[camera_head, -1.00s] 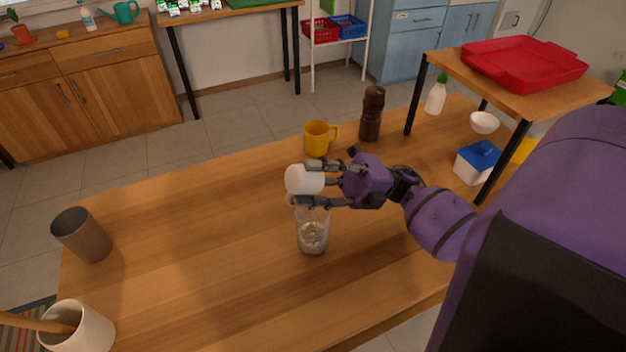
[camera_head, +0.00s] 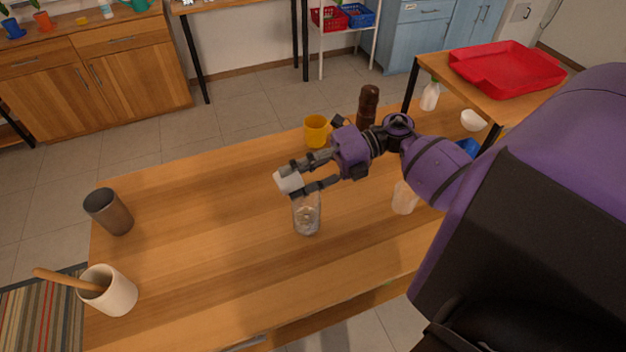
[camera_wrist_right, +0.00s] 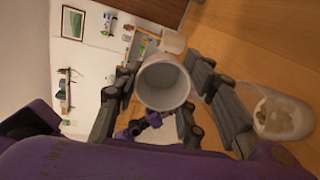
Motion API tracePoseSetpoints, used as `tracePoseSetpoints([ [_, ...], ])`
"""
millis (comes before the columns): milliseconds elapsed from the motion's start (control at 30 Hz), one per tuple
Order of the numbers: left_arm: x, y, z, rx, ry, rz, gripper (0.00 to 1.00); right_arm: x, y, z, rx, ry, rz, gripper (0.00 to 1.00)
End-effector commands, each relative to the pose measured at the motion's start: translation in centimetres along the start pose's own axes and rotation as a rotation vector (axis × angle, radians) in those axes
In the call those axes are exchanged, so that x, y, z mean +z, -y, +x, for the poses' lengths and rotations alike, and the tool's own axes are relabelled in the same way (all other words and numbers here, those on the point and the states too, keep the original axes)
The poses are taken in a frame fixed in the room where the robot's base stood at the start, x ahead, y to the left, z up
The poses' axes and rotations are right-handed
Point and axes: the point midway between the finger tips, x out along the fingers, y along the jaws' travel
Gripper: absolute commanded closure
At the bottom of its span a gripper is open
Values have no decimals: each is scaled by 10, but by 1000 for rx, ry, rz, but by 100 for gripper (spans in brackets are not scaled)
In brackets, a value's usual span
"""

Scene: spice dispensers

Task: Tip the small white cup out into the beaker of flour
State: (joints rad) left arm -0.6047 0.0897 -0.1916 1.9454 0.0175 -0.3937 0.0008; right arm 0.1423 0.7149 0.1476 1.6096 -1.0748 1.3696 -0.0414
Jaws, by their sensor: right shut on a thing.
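My right gripper (camera_head: 291,180) is shut on the small white cup (camera_head: 287,182) and holds it tilted in the air. In the head view it is just above and slightly left of the beaker of flour (camera_head: 306,216). The clear beaker stands upright on the table with pale flour in it. In the right wrist view the cup (camera_wrist_right: 163,84) lies between my fingers with its open mouth towards the camera; its inside looks pale and empty. The beaker (camera_wrist_right: 283,118) is to the right there, apart from the cup. My left gripper is out of view.
A yellow mug (camera_head: 316,131) and a brown pepper mill (camera_head: 367,106) stand behind. A pale translucent container (camera_head: 404,198) is under my right arm. A grey tumbler (camera_head: 109,212) and a cream crock (camera_head: 109,291) stand at the left. The table's middle-left is clear.

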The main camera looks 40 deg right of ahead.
Motion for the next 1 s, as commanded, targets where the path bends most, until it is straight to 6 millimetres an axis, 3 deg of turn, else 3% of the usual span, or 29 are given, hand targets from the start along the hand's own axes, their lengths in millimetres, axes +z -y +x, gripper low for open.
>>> tracePoseSetpoints([
  [33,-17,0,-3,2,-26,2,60,2,-12,4,-35,-4,-23,90],
  [167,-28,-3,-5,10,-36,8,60,1,-10,10,-163,-19,-35,90],
  [233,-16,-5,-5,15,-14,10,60,-1,-3,13,-237,-31,-35,90],
  [367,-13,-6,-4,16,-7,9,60,-4,4,17,-364,-48,-40,90],
  [700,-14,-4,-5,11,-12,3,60,-5,9,30,-711,-86,-81,90],
  [1000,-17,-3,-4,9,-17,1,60,-7,9,58,-938,-109,-105,90],
])
